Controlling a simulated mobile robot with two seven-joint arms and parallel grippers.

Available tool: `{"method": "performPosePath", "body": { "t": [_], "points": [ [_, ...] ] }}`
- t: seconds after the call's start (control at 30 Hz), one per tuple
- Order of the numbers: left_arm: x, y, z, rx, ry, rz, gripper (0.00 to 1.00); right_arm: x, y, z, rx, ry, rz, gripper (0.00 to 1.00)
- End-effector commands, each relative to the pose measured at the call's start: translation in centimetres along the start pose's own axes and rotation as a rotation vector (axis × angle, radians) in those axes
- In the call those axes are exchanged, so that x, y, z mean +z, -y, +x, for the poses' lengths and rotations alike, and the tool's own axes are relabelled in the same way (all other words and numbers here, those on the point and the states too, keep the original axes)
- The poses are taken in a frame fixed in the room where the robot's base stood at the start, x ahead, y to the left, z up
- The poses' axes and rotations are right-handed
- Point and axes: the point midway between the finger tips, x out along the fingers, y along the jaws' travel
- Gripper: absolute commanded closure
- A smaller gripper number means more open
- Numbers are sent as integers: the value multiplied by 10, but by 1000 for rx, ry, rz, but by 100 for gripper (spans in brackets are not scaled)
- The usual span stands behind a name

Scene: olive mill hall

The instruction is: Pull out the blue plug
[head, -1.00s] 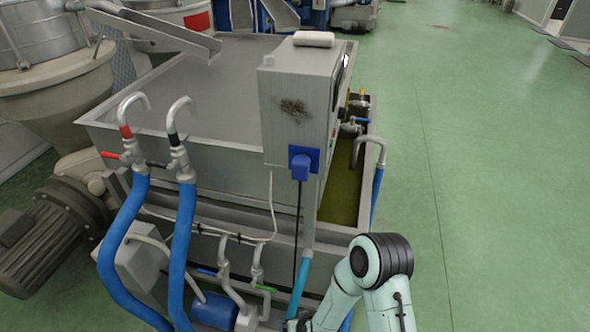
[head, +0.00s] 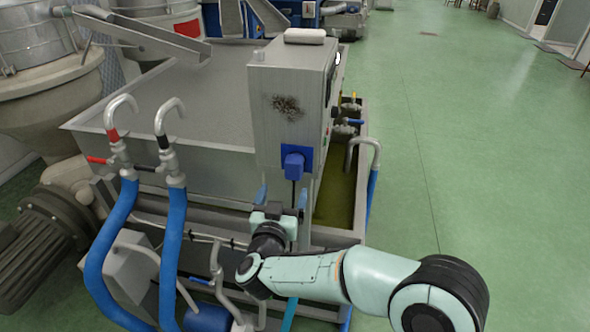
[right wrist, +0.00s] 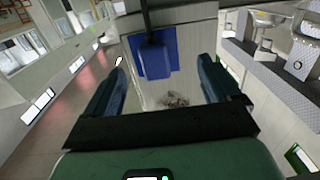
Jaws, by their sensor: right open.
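The blue plug (head: 294,166) sits in a blue socket plate (head: 305,152) low on the front of a grey control box (head: 262,123). A black cable hangs down from it. My right gripper (head: 281,197) is open and empty, just below the plug and apart from it. In the right wrist view, the plug (right wrist: 155,62) shows ahead, roughly between the two open fingers (right wrist: 163,88), with its dark cable running to the top edge. My left gripper is not in view.
Two blue hoses (head: 174,245) with grey bent pipes stand left of my right arm. A grey tank (head: 165,110) lies behind the box, and valves (head: 347,122) sit to its right. Green floor (head: 460,150) is clear on the right.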

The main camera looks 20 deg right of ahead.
Motion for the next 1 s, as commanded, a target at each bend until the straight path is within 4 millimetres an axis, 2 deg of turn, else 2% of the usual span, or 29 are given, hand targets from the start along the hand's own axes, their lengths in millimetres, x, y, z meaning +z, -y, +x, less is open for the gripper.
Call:
{"method": "performPosePath", "body": {
  "t": [0.03, 0.17, 0.57, 0.77, 1.0],
  "points": [
    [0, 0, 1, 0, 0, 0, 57, -9, -3, -2, 16, -10, 10, 11],
    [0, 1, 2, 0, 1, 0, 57, -19, -7, -4, 40, -21, 16, 11],
    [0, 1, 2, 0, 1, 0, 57, -20, -8, -3, 43, -21, 17, 11],
    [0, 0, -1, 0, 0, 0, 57, -20, -9, 14, 45, -21, 17, 11],
    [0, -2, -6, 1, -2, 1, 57, -22, -11, 49, 45, -22, 17, 11]
  ]
}}
